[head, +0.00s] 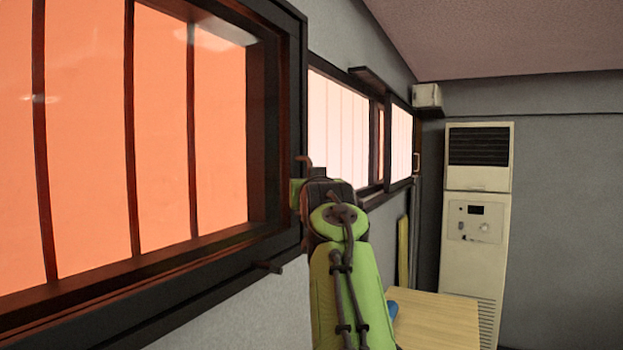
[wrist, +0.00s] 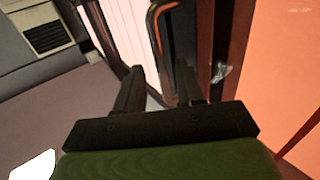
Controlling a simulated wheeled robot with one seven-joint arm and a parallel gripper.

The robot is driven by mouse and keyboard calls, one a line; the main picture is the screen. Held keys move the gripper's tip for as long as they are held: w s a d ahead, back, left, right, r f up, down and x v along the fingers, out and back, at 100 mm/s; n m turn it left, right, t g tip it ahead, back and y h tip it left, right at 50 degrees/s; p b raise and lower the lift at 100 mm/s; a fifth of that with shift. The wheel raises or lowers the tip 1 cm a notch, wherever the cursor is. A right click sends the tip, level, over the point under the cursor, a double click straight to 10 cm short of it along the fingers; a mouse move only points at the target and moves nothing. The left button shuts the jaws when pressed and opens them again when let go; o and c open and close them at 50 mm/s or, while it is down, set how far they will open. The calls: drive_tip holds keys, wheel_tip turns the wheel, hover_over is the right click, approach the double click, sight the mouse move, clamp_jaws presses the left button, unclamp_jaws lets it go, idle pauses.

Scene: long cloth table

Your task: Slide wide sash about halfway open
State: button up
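The wide sash, dark-framed with orange panes behind bars (head: 292,90), fills the left of the head view; its glass side also shows at the right of the wrist view (wrist: 285,60). A bent dark handle with an orange-lit edge (wrist: 154,32) stands out from the dark frame in the wrist view. My gripper (wrist: 160,68) has its two fingers apart, with the handle between and beyond them; I cannot tell whether either finger touches it. In the head view my green arm hides the gripper, beside the sash's right frame edge.
A second window with pale panes (head: 338,106) and a smaller sash (head: 401,143) lies farther along the wall. A white floor-standing air conditioner (head: 480,215) stands at the far end. A wooden tabletop (head: 440,318) is low beyond my arm.

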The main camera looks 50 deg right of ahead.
drive_tip(key=shift+w+d+f, duration=0.1)
drive_tip(key=shift+w, duration=0.15)
drive_tip(key=shift+s, duration=0.15)
clamp_jaws()
